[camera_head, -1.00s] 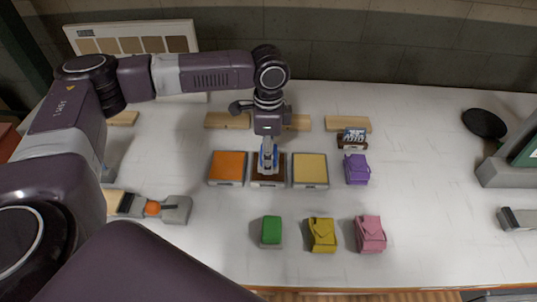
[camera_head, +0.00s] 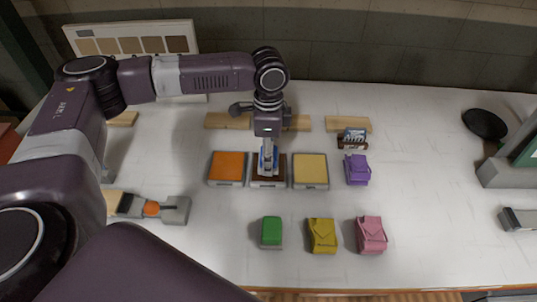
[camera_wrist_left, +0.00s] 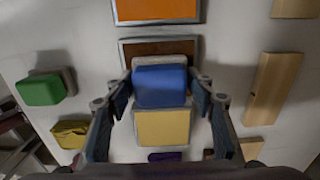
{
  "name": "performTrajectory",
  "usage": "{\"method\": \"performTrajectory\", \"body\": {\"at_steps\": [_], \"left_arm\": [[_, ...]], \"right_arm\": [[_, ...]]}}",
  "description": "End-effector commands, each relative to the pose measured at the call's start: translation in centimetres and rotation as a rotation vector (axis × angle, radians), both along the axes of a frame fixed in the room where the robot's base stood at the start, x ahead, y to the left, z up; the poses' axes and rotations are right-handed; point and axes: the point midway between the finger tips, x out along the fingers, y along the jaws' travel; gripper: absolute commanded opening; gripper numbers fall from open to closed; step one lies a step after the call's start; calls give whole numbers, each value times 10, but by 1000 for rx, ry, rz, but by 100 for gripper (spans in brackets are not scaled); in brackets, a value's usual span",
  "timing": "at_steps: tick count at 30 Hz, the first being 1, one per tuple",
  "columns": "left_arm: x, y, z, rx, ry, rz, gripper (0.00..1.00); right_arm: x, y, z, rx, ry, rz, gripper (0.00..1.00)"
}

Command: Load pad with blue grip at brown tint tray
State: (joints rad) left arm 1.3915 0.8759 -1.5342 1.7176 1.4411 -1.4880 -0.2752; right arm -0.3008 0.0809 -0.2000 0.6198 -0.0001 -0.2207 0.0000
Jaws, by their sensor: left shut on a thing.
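My left gripper (camera_head: 268,160) is shut on the blue grip of a pad (camera_wrist_left: 160,84), just above or on the brown tint tray (camera_head: 267,183). In the left wrist view the blue block sits between the two fingers and covers much of the brown tray (camera_wrist_left: 157,47). I cannot tell whether the pad touches the tint. The orange tray (camera_head: 228,167) is on the left of the brown one and the tan-yellow tray (camera_head: 310,169) on its right. My right gripper is not in view.
Green (camera_head: 271,231), yellow (camera_head: 322,234), pink (camera_head: 371,234) and purple (camera_head: 357,168) items stand nearby. Wood strips (camera_head: 228,121) lie behind the trays.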

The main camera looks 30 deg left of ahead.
Motion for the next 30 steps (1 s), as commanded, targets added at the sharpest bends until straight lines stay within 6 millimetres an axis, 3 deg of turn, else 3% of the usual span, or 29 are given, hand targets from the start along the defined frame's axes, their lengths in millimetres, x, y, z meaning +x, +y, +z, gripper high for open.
{"method": "performTrajectory", "body": {"at_steps": [30], "left_arm": [[0,0,-8,0,0,0,31]], "right_arm": [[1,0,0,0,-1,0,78]]}}
